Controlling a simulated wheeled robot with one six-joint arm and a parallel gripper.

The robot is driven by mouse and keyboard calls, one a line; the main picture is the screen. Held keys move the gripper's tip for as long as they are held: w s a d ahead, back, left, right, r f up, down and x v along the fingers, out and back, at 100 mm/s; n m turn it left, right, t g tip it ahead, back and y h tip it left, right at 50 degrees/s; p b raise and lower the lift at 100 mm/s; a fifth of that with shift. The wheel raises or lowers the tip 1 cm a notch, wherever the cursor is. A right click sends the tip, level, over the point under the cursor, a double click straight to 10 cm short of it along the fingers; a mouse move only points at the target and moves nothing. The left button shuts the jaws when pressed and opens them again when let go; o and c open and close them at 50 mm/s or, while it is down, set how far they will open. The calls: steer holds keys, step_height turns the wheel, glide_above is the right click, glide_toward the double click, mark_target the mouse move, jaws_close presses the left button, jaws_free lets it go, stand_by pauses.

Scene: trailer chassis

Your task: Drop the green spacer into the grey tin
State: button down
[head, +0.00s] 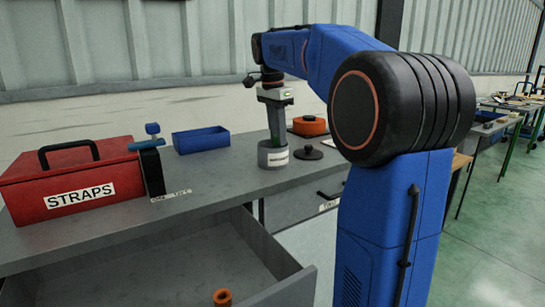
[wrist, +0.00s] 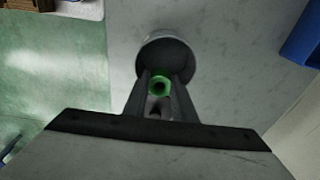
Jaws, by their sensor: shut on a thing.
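The grey tin (head: 273,158) stands open and upright on the grey bench, with a white label on its front. My gripper (head: 275,132) points down over the tin and is shut on the green spacer (wrist: 158,83). In the wrist view the spacer is a green ring between the two fingers, with the tin's round mouth (wrist: 165,50) around and behind the fingertips. In the head view only a narrow green strip shows between the fingers, just above the tin's rim. How deep the spacer sits relative to the rim is hard to tell.
A blue bin (head: 201,140), a blue-topped clamp (head: 152,158) and a red STRAPS toolbox (head: 72,182) stand left. An open drawer (head: 190,262) holds an orange piece (head: 222,297).

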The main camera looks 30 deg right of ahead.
steer(key=c, duration=1.4)
jaws_free()
steer(key=shift+r, duration=0.1)
steer(key=r, duration=0.5)
steer(key=a+r, duration=0.1)
steer(key=r, duration=0.5)
steer(key=a+r, duration=0.1)
steer(key=r, duration=0.5)
steer(key=shift+s, duration=0.1)
